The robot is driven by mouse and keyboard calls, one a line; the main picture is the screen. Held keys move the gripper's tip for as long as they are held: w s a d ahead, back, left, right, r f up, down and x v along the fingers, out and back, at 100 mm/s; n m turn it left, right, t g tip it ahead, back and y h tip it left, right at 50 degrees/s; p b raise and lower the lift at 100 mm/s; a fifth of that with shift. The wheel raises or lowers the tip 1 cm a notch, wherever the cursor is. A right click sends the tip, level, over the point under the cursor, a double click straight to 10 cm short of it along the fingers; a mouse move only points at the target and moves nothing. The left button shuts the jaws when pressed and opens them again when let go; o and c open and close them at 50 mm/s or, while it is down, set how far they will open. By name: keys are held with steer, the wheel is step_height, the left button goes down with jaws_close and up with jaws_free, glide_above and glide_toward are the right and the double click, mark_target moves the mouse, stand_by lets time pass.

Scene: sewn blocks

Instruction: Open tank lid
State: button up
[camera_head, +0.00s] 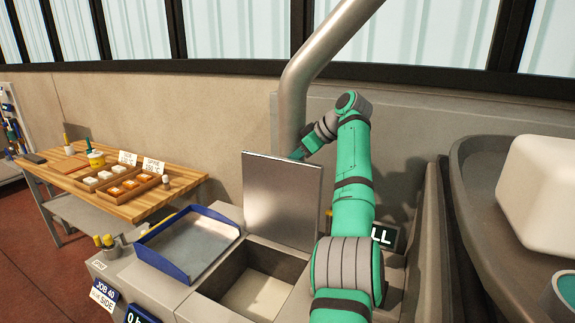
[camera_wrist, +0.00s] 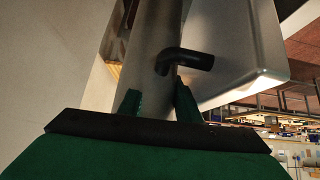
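The tank lid (camera_head: 283,200) is a flat metal plate standing upright at the back of the tank (camera_head: 262,290). The tank's square opening shows uncovered below it, with a pale inside. My gripper (camera_head: 298,154) is at the lid's upper right edge, partly hidden behind it. In the wrist view the two green fingers of my gripper (camera_wrist: 158,98) stand apart with nothing visibly held between them. A black bent handle (camera_wrist: 186,60) is just beyond the fingertips, beside the lid's grey panel (camera_wrist: 243,45). I cannot tell if a finger touches it.
A thick metal pipe (camera_head: 293,95) rises close behind the lid and my gripper. A blue-rimmed tray (camera_head: 188,243) lies left of the tank. A wooden bench (camera_head: 122,200) with small boxes stands further left. A grey tub (camera_head: 478,190) with a white block (camera_head: 540,190) is at right.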

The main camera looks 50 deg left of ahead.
steer(key=v, duration=0.9)
steer(key=shift+w+d+r, duration=0.15)
steer(key=shift+w+d, duration=0.1)
steer(key=shift+w, duration=0.05)
steer(key=shift+s+a, duration=0.1)
steer(key=shift+s, duration=0.15)
